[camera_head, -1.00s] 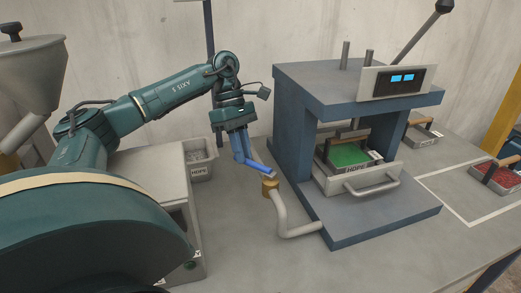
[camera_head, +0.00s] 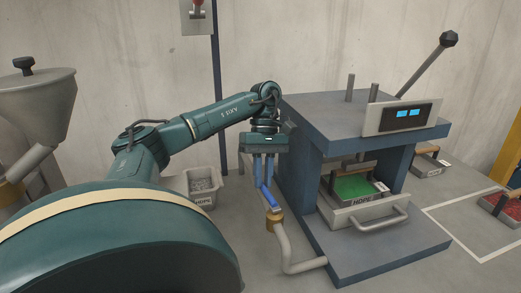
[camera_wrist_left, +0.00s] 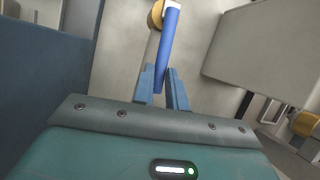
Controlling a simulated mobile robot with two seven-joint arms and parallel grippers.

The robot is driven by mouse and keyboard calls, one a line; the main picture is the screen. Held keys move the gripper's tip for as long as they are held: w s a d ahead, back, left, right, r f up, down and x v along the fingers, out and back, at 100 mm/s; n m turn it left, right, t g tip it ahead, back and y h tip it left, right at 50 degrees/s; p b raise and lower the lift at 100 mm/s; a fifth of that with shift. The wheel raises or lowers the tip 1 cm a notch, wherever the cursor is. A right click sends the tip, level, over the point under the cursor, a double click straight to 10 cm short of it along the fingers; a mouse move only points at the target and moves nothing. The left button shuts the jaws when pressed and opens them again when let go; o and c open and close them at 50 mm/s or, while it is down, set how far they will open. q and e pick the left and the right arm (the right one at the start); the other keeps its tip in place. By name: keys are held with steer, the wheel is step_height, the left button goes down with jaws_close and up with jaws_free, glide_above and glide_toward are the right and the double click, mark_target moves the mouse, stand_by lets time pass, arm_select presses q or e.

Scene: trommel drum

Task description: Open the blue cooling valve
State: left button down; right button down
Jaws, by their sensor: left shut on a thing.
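The blue cooling valve's lever (camera_head: 268,199) sits on a brass valve body (camera_head: 275,222) at the end of a grey pipe (camera_head: 283,250), left of the press. My left gripper (camera_head: 265,184) points down with its blue fingers at the lever's far end, shut on it. In the left wrist view the lever (camera_wrist_left: 168,48) runs away from between the fingers (camera_wrist_left: 164,88) to the brass body (camera_wrist_left: 155,15). The lever now lies roughly in line with the pipe's near run. The fingers partly hide its gripped end. My right gripper is not in view.
The blue press (camera_head: 300,135) stands close to the right of my gripper, with a green-filled mould (camera_head: 358,187) inside. A grey bin (camera_head: 203,187) stands to the left on the bench. A hopper (camera_head: 38,95) is at far left. Trays (camera_head: 428,165) stand at right.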

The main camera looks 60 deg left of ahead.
arm_select(q)
steer(key=shift+w+d+r+m+p, duration=0.15)
steer(key=shift+w+m+p, duration=0.15)
steer(key=shift+m+p, duration=0.15)
steer(key=shift+w, duration=0.1)
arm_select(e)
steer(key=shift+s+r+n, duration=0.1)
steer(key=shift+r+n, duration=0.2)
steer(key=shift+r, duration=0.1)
arm_select(q)
steer(key=shift+m, duration=0.25)
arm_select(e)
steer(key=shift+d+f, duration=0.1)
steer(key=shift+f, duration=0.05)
arm_select(q)
steer(key=c, duration=1.5)
jaws_free()
steer(key=shift+w, duration=0.1)
steer(key=shift+o, duration=0.5)
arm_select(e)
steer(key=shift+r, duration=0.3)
arm_select(q)
steer(key=shift+p, duration=0.35)
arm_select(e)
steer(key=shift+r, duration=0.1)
